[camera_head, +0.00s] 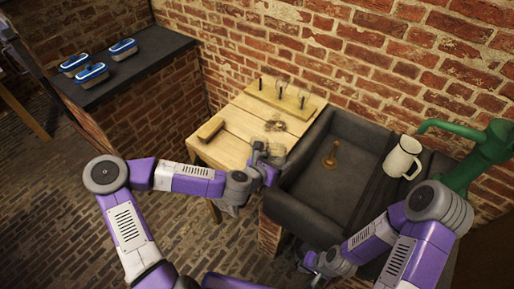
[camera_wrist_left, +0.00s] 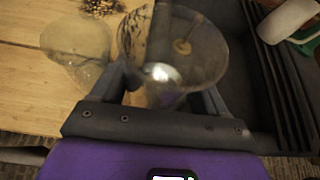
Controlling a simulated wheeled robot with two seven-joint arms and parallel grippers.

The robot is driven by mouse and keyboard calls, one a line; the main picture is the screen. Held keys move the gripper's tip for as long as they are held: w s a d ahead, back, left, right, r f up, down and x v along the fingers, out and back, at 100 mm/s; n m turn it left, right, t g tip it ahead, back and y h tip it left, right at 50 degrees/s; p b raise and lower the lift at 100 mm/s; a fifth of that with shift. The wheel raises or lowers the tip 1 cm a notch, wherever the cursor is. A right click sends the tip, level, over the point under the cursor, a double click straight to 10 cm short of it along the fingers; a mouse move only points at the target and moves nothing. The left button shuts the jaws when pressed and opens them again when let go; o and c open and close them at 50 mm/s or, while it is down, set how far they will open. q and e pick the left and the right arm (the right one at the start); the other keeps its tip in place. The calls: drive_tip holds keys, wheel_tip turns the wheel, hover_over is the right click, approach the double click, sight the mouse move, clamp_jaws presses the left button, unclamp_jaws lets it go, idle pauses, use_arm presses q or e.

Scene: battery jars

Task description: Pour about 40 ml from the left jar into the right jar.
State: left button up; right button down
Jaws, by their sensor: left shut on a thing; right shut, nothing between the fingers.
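My left gripper (camera_wrist_left: 160,88) is shut on a clear glass jar (camera_wrist_left: 205,62), seen from above in the left wrist view. A second clear glass jar (camera_wrist_left: 75,42) is to its left, apart from it, over the wooden table (camera_wrist_left: 30,75). I cannot tell the liquid levels or which jar is which by name. In the head view my left gripper (camera_head: 266,172) is at the table's right edge, beside the sink, and glass shows faintly there. My right gripper (camera_head: 312,262) is low in the head view, shut and empty, in front of the sink.
The dark sink (camera_head: 310,190) holds a brass plunger-like piece (camera_head: 331,156). A white jug (camera_head: 402,157) and green pump (camera_head: 482,155) stand right. A wooden block (camera_head: 211,129), a rack (camera_head: 285,97) and a dark wiry coil (camera_head: 273,118) are on the table. Blue-lidded boxes (camera_head: 91,73) sit far left.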

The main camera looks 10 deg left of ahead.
use_arm(q)
drive_tip(key=shift+d+f+m+b, duration=0.15)
drive_tip(key=shift+f+m+b, duration=0.15)
drive_tip(key=shift+f+b, duration=1.45)
